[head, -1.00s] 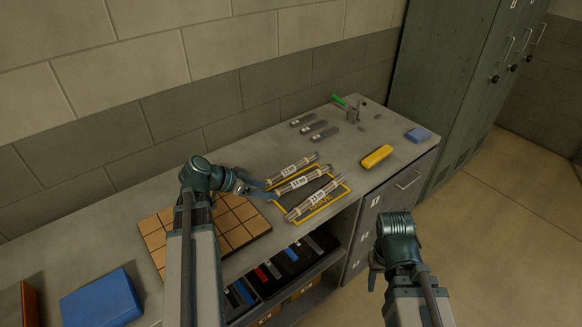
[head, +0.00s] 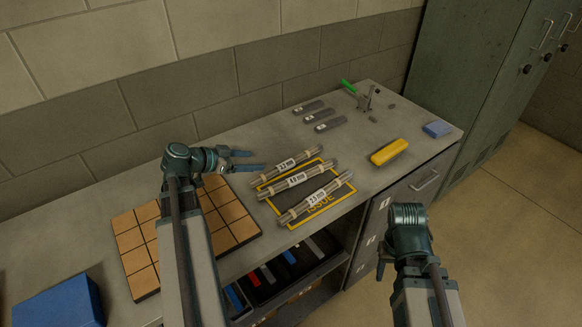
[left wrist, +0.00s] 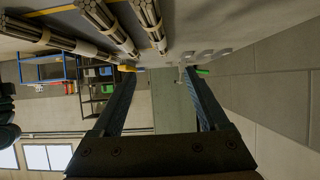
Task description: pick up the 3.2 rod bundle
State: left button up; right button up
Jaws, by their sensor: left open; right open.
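The 3.2 rod bundle (head: 287,164), grey rods with a white label, is the rearmost of three bundles lying side by side on the bench. Its label is small but seems to read 3.2. My left gripper (head: 258,160) is open and empty near this bundle's left end, pointing right. In the left wrist view the bundle that seems to be this one (left wrist: 149,22) is at the top, and the open fingers (left wrist: 158,71) have nothing between them. My right gripper (head: 381,268) hangs open in front of the bench, away from the bundles.
The 4.0 bundle (head: 297,180) and 2.5 bundle (head: 318,198) lie in front, over a yellow-edged issue mat (head: 296,224). A tan tiled board (head: 233,228) is at left, a yellow case (head: 388,152) at right. A block wall (head: 220,100) stands behind.

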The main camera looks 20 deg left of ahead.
aim_at(282, 164)
pick_arm(q)
jog(key=shift+w+f, duration=0.2)
jog(key=shift+f, duration=0.3)
jog(key=shift+w, duration=0.2)
jog(key=b+x, duration=0.4)
jog(key=x, duration=0.3)
jog(key=shift+w+d+f, duration=0.1)
jog(key=shift+w+f, duration=0.1)
jog(key=shift+f, duration=0.05)
jog(key=shift+w+d+f+b, duration=0.15)
jog(key=shift+w+d+b, duration=0.1)
jog(key=shift+w+b, duration=0.1)
jog(key=b+x, duration=0.1)
jog(key=x, duration=0.1)
jog(key=b+x, duration=0.1)
jog(key=x, duration=0.1)
jog(key=shift+w+d+f+b, duration=0.1)
jog(key=shift+d+f+b, duration=0.1)
jog(key=shift+f+b, duration=0.25)
jog(key=shift+w+d, duration=0.15)
jog(key=shift+w, duration=0.05)
pick_arm(e)
notch_tip(282, 164, down, 8)
jog(key=shift+w, duration=0.3)
pick_arm(q)
grip_shut()
